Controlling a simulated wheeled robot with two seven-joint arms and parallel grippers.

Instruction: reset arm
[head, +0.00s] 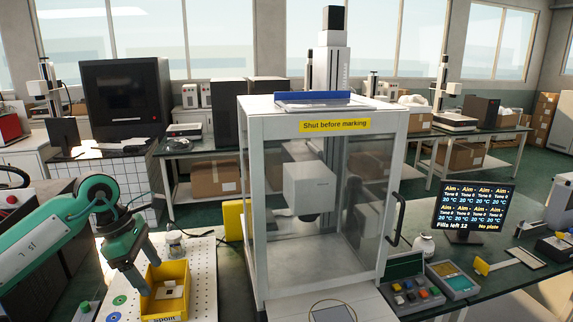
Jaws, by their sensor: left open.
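My left gripper (141,284), dark grey on a green arm, comes in from the left and points down at the left edge of a yellow bin (178,270). The jaws are open; no object shows between them. I cannot tell whether the fingers touch the bin. The bin has a label that seems to read "Spoilt" and holds small pale pieces (169,290). It stands on a white perforated board (205,268). My right gripper is not in view.
A glass cabinet (256,215) labelled "Shut before marking" stands in the centre, with a black handle at right. A small jar (175,245) stands behind the bin. Right of the cabinet are a button box (411,292), a bottle (423,247) and a screen (472,208).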

